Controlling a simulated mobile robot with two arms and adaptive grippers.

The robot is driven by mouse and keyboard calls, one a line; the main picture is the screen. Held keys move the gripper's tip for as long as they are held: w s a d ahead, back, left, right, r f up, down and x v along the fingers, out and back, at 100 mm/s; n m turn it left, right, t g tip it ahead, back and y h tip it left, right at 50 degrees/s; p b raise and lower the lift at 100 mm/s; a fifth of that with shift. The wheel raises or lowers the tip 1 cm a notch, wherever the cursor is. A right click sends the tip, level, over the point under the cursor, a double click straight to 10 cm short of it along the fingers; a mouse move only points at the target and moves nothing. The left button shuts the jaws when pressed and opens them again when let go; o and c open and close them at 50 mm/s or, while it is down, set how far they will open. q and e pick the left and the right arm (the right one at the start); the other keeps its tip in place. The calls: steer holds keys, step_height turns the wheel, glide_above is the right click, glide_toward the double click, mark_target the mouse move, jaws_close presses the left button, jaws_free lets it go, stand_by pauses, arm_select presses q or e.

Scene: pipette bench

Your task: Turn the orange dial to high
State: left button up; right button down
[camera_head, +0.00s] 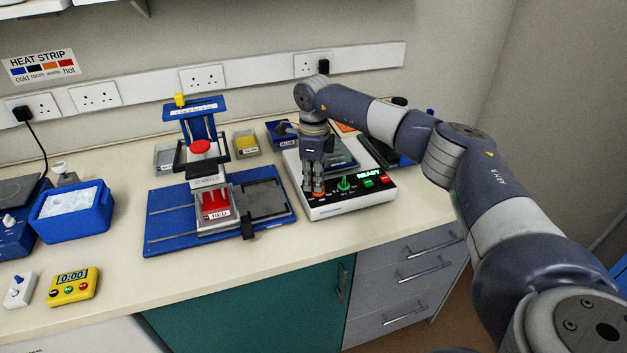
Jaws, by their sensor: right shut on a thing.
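The orange dial (318,194) is on the front left of a white device (347,208) with a dark top and a lit READY display. My right gripper (313,188) points down from above and is shut on the orange dial. The fingers cover most of the dial, so its setting cannot be read. A green dial (344,184) stands just right of it on the same panel. A green button (367,183) and a red button (383,181) are further right. My left gripper is not in view.
A blue stand (160,233) with a red-topped press stands left of the device. A blue ice box (75,215) and yellow timer (74,287) are at the left. Small trays and a dark box stand behind.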

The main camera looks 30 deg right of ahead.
steer(key=shift+w+d+r, duration=0.1)
steer(key=shift+w+r, duration=0.05)
steer(key=shift+r, duration=0.1)
steer(key=c, duration=1.7)
jaws_free()
steer(key=shift+f, duration=0.1)
step_height(320, 180, up, 12)
